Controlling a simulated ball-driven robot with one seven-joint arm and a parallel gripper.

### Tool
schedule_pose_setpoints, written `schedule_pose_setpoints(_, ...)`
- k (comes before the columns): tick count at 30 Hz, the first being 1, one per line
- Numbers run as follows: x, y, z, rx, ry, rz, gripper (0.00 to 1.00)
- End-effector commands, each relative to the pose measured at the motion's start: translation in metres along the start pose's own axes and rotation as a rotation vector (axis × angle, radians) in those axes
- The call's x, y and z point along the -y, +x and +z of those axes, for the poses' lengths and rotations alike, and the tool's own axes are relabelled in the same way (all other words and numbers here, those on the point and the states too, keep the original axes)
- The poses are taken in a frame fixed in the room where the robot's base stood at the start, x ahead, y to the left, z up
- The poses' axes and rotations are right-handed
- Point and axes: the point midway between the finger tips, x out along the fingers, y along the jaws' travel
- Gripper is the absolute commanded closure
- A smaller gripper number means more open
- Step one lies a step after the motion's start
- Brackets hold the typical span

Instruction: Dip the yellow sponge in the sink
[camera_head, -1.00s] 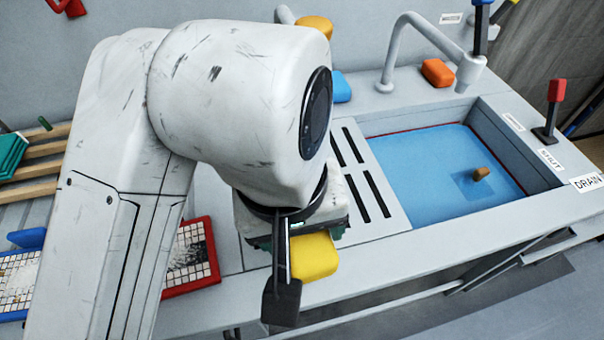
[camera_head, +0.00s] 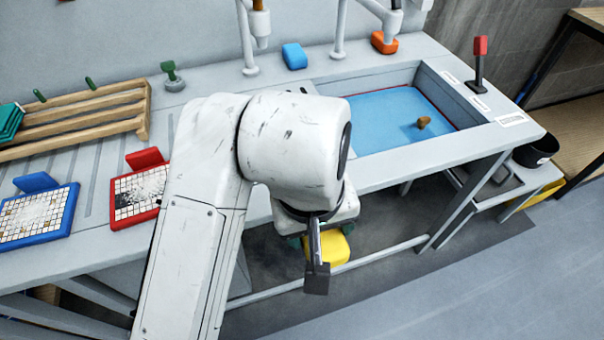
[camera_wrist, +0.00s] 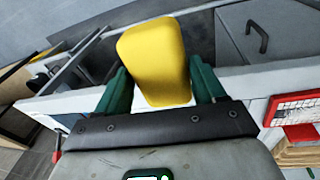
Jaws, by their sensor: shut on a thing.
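The yellow sponge (camera_head: 328,247) is held in my gripper (camera_head: 318,238), in front of the counter's front edge in the head view. In the wrist view the sponge (camera_wrist: 155,60) sits between the two green fingers of my gripper (camera_wrist: 160,85), which are shut on it. The sink (camera_head: 395,120) is a rectangular basin in the counter with blue water. A small brown cork-like thing (camera_head: 423,122) stands in it. The sponge is outside the sink, to its lower left. My arm hides part of the counter left of the sink.
Blue (camera_head: 294,56) and orange (camera_head: 384,42) sponges lie behind the sink near the taps. A red-handled lever (camera_head: 480,62) stands at its right. Red-framed (camera_head: 125,212) and blue-framed (camera_head: 60,228) mosaic panels and a wooden rack (camera_head: 120,105) are at left. Floor is clear at the lower right.

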Motion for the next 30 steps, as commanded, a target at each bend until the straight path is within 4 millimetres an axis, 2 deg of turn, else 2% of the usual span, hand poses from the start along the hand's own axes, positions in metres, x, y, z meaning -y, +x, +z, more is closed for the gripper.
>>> schedule_pose_setpoints(10, -0.045, 0.075, -0.019, 0.007, 0.05, 0.017, 0.55)
schedule_pose_setpoints(14, -0.074, 0.122, -0.028, 0.014, 0.082, 0.023, 0.56)
schedule_pose_setpoints(18, -0.11, 0.179, -0.039, 0.016, 0.127, 0.024, 0.56)
schedule_pose_setpoints(22, -0.139, 0.223, -0.045, 0.015, 0.171, 0.023, 0.56)
schedule_pose_setpoints(24, -0.149, 0.236, -0.048, 0.011, 0.187, 0.023, 0.56)
schedule_pose_setpoints(30, -0.151, 0.238, -0.051, 0.003, 0.19, 0.021, 0.56)
